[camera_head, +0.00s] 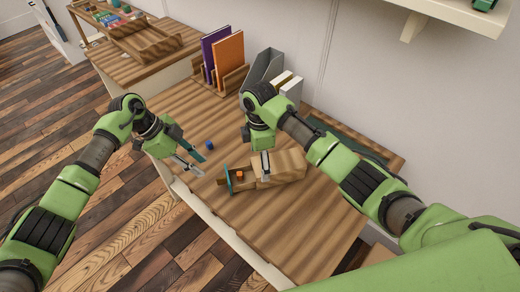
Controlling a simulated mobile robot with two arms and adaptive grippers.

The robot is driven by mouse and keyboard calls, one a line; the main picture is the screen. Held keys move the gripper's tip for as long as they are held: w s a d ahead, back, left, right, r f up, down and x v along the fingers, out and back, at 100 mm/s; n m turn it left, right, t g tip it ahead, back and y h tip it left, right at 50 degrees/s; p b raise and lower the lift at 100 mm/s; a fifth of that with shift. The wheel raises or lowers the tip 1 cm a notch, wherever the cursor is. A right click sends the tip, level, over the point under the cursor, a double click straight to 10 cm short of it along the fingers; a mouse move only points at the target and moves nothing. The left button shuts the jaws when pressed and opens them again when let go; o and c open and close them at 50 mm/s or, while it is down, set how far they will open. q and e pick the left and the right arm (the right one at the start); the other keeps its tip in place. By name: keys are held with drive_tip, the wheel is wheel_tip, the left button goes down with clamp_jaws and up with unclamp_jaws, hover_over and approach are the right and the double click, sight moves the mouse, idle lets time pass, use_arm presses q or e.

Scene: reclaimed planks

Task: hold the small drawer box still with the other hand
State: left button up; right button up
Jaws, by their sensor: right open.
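The small wooden drawer box (290,166) lies on the table. Its drawer is pulled out to the left, with a teal front (228,180) and an orange cube (240,176) inside. My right gripper (257,160) is open and points down at the box; one pale finger shows against the box's top and left part. I cannot tell whether it touches. My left gripper (203,166) is open and empty, left of the drawer front and apart from it.
A small blue object (209,145) lies on the table (310,235) near my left gripper. Behind stand a purple folder (215,50), an orange folder (228,62) and a grey file holder (263,66). The table's front part is clear.

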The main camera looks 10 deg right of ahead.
sight(260, 166)
wheel_tip(260, 166, down, 6)
drive_tip(key=shift+f, duration=0.1)
idle(0.4)
drive_tip(key=c, duration=1.4)
drive_tip(key=shift+c, duration=0.2)
